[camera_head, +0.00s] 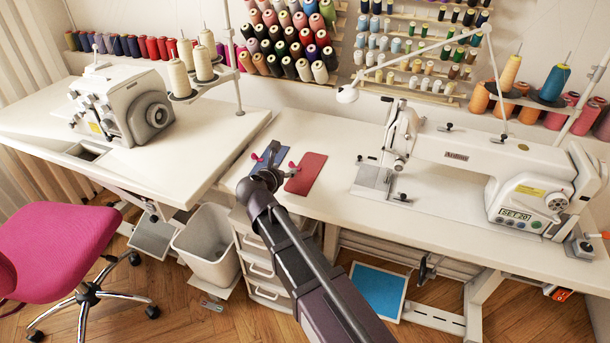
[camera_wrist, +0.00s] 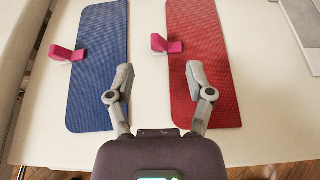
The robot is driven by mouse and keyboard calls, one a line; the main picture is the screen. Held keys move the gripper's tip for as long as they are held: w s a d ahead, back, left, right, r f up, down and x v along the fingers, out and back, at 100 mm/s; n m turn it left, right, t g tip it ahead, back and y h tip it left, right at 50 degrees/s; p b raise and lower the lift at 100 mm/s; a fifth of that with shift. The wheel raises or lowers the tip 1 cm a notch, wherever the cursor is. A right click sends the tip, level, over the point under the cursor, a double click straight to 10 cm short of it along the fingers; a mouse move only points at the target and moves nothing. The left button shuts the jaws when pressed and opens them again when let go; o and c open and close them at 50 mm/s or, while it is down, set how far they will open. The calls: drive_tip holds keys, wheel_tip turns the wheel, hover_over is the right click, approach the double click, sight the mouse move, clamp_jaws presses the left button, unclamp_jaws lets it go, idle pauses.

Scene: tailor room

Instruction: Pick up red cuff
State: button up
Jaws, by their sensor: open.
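The red cuff (camera_head: 306,174) lies flat on the white table, right of my gripper in the head view. In the wrist view the red cuff (camera_wrist: 208,35) is a long strip with rounded corners, with a pink clip (camera_wrist: 165,44) at its left edge. A blue cuff (camera_wrist: 98,30) lies parallel to its left, with another pink clip (camera_wrist: 67,53). My gripper (camera_wrist: 160,82) is open and empty. Its left finger overlaps the blue cuff's right edge in view, its right finger the red cuff. The height of the fingers above the table is unclear.
A white sewing machine (camera_head: 510,165) stands right of the cuffs, and another machine (camera_head: 125,105) stands on the left table. A thin lamp arm reaches over the right table. Thread spools (camera_head: 285,45) hang on the wall behind. Bare tabletop lies around the red cuff.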

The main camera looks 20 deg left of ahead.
sight(291, 164)
drive_tip(key=shift+w+f, duration=0.15)
drive_tip(key=shift+w, duration=0.35)
drive_tip(key=shift+b+x, duration=1.05)
drive_tip(key=shift+x, duration=1.55)
drive_tip(key=c, duration=0.9)
